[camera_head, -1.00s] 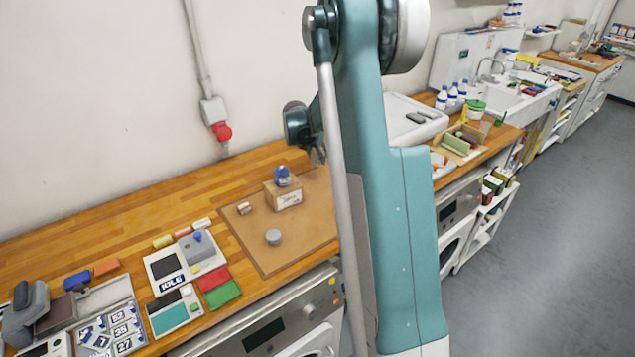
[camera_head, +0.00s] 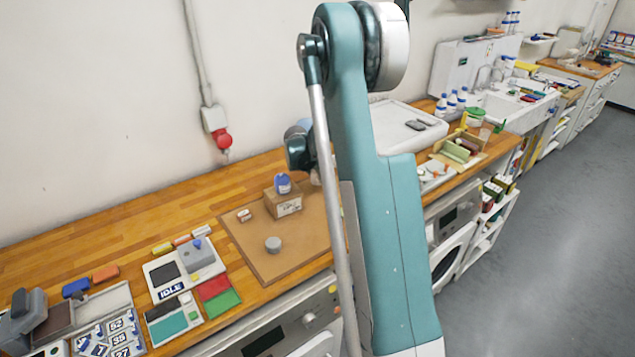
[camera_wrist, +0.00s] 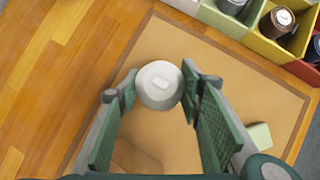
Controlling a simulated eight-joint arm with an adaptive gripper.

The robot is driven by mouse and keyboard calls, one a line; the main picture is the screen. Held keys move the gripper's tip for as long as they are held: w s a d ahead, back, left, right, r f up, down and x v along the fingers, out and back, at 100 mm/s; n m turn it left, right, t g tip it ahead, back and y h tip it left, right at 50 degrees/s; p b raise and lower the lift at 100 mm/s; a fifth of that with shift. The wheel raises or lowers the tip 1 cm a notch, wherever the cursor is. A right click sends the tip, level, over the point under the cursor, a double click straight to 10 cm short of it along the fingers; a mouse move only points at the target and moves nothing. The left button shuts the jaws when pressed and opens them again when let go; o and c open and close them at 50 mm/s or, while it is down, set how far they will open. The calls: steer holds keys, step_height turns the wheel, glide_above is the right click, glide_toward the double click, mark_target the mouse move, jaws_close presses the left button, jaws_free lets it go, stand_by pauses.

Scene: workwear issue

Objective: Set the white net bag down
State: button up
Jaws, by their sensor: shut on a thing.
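My gripper (camera_wrist: 160,88) shows in the wrist view with its two fingers closed on a whitish rounded bundle with a small pale tag on top, which I take to be the white net bag (camera_wrist: 158,92). The bag is between the fingertips, above a brown mat (camera_wrist: 225,75); I cannot tell whether it touches the mat. The mat shows there too (camera_head: 300,245), on the wooden counter.
A cardboard box (camera_head: 284,203) with a blue-labelled item (camera_head: 282,184) and a grey disc (camera_head: 273,244) stand on the mat. Coloured bins (camera_wrist: 283,42) line the wrist view's top right. A pale green block (camera_wrist: 258,137) lies right of the gripper. A grey device (camera_head: 185,268) is left of the mat.

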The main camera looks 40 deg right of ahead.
mark_target(317, 180)
steer(key=shift+f, duration=1.75)
steer(key=shift+f, duration=0.15)
steer(key=o, duration=0.9)
steer(key=shift+r, duration=0.25)
steer(key=v, duration=1.2)
steer(key=shift+f, duration=0.1)
